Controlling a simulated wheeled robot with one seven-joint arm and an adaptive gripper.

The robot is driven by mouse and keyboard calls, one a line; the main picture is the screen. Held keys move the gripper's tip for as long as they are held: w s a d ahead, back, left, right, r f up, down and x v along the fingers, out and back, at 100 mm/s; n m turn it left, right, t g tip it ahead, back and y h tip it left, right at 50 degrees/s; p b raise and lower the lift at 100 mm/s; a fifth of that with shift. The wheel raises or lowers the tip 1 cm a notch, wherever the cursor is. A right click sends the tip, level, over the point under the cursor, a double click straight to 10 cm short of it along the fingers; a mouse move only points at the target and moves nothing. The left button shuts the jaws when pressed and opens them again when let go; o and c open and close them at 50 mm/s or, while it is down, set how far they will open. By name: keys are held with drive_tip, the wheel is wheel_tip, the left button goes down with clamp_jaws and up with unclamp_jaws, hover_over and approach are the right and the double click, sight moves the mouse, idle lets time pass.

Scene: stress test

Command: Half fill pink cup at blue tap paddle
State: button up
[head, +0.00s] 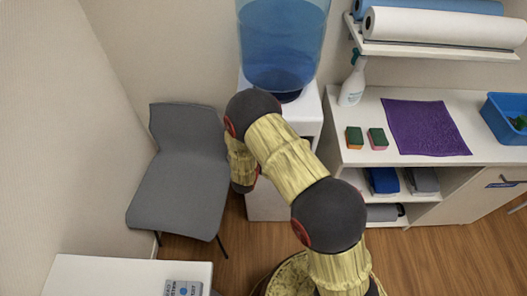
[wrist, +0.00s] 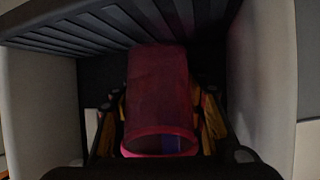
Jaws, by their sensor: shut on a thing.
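A translucent pink cup (wrist: 158,90) is in the middle of the wrist view, its rim at the lower end of the picture. My gripper (wrist: 160,118) is shut on it, with yellow-and-dark finger parts along both sides. The cup is inside a dark recess between pale side walls, near a slatted dark grille (wrist: 125,18); I cannot tell whether they touch. In the head view, the water dispenser (head: 268,205) carries a large blue bottle (head: 282,45). My arm hides its front, the cup and my gripper there. I cannot see the blue tap paddle or any water level.
A grey chair (head: 180,185) stands left of the dispenser. A white counter (head: 370,100) on the right holds a spray bottle (head: 353,82), two sponges, a purple cloth (head: 425,127) and a blue bin (head: 507,119). A white table corner (head: 110,278) is at lower left.

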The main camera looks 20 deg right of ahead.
drive_tip(key=shift+w+d, duration=0.1)
drive_tip(key=shift+w, duration=0.4)
idle(0.3)
drive_tip(key=shift+s, duration=0.15)
drive_tip(key=shift+s+a+p, duration=0.1)
drive_tip(key=shift+s+a, duration=0.15)
drive_tip(key=shift+s, duration=0.5)
drive_tip(key=shift+s+a+p, duration=0.15)
drive_tip(key=shift+s+a, duration=0.1)
drive_tip(key=shift+s, duration=0.45)
drive_tip(key=shift+s+a+p, duration=0.1)
drive_tip(key=shift+s+a, duration=0.15)
drive_tip(key=shift+s, duration=0.5)
drive_tip(key=s+a+p, duration=0.1)
drive_tip(key=s+a, duration=0.2)
drive_tip(key=s, duration=0.6)
drive_tip(key=shift+s, duration=0.25)
